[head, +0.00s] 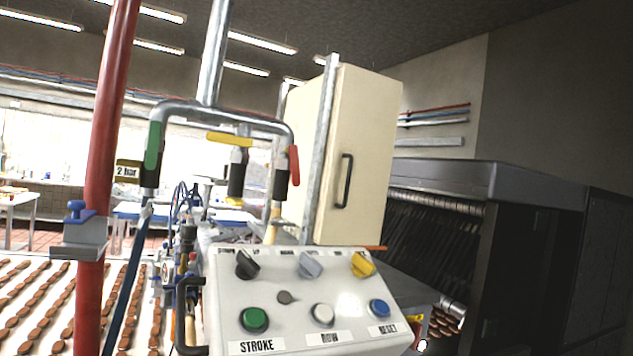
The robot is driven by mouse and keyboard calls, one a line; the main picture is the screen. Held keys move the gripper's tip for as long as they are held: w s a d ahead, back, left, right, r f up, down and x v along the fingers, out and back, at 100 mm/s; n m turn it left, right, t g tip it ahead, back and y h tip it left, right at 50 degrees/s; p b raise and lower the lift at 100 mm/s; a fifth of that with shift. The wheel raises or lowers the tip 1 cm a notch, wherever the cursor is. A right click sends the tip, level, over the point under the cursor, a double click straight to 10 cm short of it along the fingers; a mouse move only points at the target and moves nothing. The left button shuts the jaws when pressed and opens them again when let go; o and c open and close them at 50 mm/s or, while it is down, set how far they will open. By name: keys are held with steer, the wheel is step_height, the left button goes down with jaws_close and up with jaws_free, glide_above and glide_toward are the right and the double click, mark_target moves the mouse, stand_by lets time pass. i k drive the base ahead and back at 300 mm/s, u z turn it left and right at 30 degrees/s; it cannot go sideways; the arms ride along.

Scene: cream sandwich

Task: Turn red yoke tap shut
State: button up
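The red yoke tap (294,165) hangs on the right leg of a grey pipe yoke (208,108), left of the middle of the head view. Its red lever points down, roughly in line with its pipe leg, over a dark valve body. A yellow tap lever (229,138) in the middle of the yoke lies crosswise, nearly level. A green tap lever (152,145) on the left leg stands in line with its pipe. My gripper does not show in the head view, so its place relative to the red lever cannot be told.
A control box (285,335) with knobs and buttons stands below the yoke. A red post (107,120) rises at left. A cream cabinet (375,130) stands behind, right of the red tap. Biscuit rows lie lower left. A dark machine (530,190) fills the right.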

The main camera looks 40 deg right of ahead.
mark_target(291, 149)
steer(key=z, duration=0.1)
steer(key=i, duration=1)
steer(key=u, duration=0.1)
